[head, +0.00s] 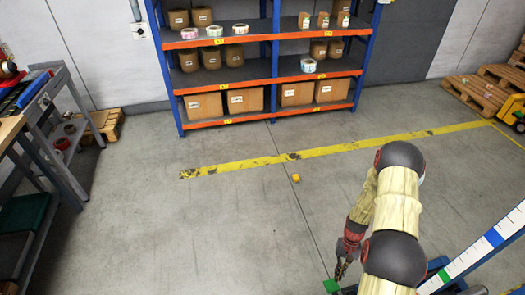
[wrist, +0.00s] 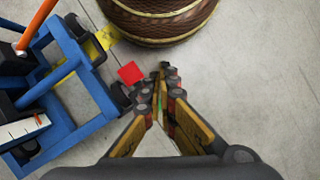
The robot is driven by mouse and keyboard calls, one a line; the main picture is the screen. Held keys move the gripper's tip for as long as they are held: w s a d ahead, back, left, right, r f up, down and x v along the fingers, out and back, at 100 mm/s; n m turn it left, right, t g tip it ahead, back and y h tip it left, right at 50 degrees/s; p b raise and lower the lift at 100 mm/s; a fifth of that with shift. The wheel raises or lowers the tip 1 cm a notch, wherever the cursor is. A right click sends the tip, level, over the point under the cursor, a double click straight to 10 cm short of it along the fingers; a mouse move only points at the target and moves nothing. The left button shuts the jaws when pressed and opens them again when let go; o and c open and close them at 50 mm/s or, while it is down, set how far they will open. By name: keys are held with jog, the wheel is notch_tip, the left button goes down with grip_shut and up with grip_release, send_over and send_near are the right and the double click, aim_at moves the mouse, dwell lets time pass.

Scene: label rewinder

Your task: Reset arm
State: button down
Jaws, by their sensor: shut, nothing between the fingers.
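My arm reaches down at the lower right of the head view, and my gripper (head: 343,268) points at the floor there. In the wrist view my gripper (wrist: 163,72) is shut, its two fingers meeting at the tips with nothing between them. A small red square (wrist: 130,73) shows just left of the fingertips in the wrist view. A small green block (head: 331,286) shows beside my gripper at the bottom of the head view. I cannot tell how high the fingertips are above the floor.
A brown barrel-like object (wrist: 160,18) is just beyond the fingertips. A blue wheeled frame (wrist: 60,85) stands left in the wrist view. A blue and orange shelf (head: 268,82) with boxes and rolls stands behind. A workbench (head: 48,115) is left, pallets (head: 470,90) right. Mid-floor is mostly clear.

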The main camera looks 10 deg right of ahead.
jog(key=w+a+r+n+t+h, duration=0.1)
jog(key=a+r, duration=0.2)
jog(key=r, duration=1.2)
jog(key=w+a+r, duration=0.1)
jog(key=a+r, duration=0.2)
jog(key=r, duration=1.2)
jog(key=s+a+r+n+t, duration=0.1)
jog(key=s+a+r+t, duration=0.2)
jog(key=r, duration=0.6)
jog(key=s+a+r+n+t+p, duration=0.1)
jog(key=s+a+r+t, duration=0.2)
jog(key=a+r, duration=0.3)
jog(key=s+a+r+n+t+h, duration=0.1)
jog(key=s+a+r, duration=0.3)
jog(key=r, duration=1)
jog(key=shift+s+a+r+n+t, duration=0.25)
jog(key=shift+n+t, duration=0.35)
jog(key=shift+t, duration=0.3)
jog(key=shift+f, duration=0.1)
